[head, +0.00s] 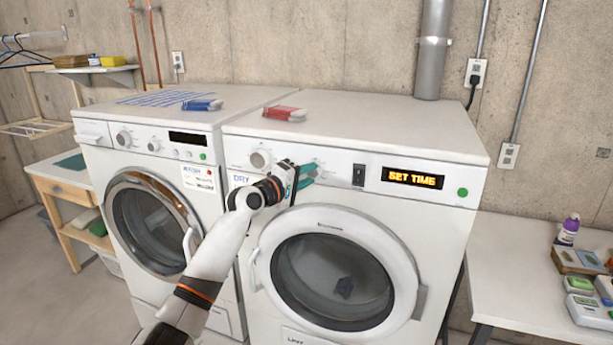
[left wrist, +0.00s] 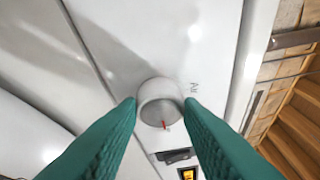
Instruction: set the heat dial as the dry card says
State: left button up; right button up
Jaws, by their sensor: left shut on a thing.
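My left gripper (head: 308,176) is at the control panel of the right-hand machine, the dryer (head: 370,125). In the left wrist view its teal fingers (left wrist: 161,108) are shut on the sides of a round white dial (left wrist: 160,92) with a red pointer mark. Small lettering, possibly "Air", is printed beside the dial. In the head view the gripper mostly hides this dial. The dry card (head: 240,178) is left of the gripper; only "DRY" is readable, the rest being covered or too small. My right gripper is not in view.
Another white knob (head: 260,159) sits left of the gripper. A black switch (head: 358,175), a display (head: 413,179) reading "SET TIME" and a green button (head: 463,192) are to the right. The washer (head: 150,125) stands left. A red-and-white object (head: 285,113) lies on the dryer.

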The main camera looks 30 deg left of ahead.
pick_arm(q)
jog(key=o, duration=1)
jog(key=shift+c, duration=0.2)
jog(key=shift+s+a+f, duration=0.1)
jog(key=shift+s+f, duration=0.05)
jog(key=shift+s, duration=0.35)
jog(key=s+a+b, duration=0.1)
jog(key=s+b, duration=0.2)
jog(key=s, duration=0.8)
jog(key=shift+a+r, duration=0.25)
jog(key=shift+w, duration=0.1)
